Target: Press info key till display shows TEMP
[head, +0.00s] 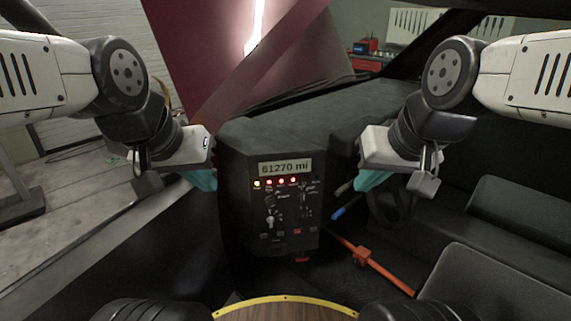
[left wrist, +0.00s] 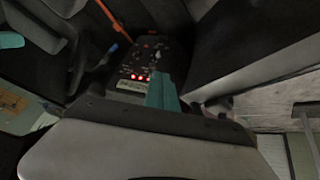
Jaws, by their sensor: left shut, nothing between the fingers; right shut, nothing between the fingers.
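The dark dashboard panel (head: 286,222) stands in the middle of the head view. Its display (head: 285,167) reads "61270 mi". A row of small lit lamps, yellow and red, sits just below the display, with knobs and small switches lower down. Which control is the info key is too small to tell. My left gripper (head: 203,181) is shut and empty, to the left of the panel and apart from it. In the left wrist view its teal fingers (left wrist: 162,92) overlap the panel (left wrist: 150,55). My right gripper (head: 368,181) is shut and empty, to the panel's right.
The dark dashboard top (head: 310,125) runs behind the panel. An orange-red lever (head: 370,262) and a blue-handled stalk (head: 350,210) lie to its lower right. Dark seats (head: 490,275) fill the right side. The space in front of the panel looks free.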

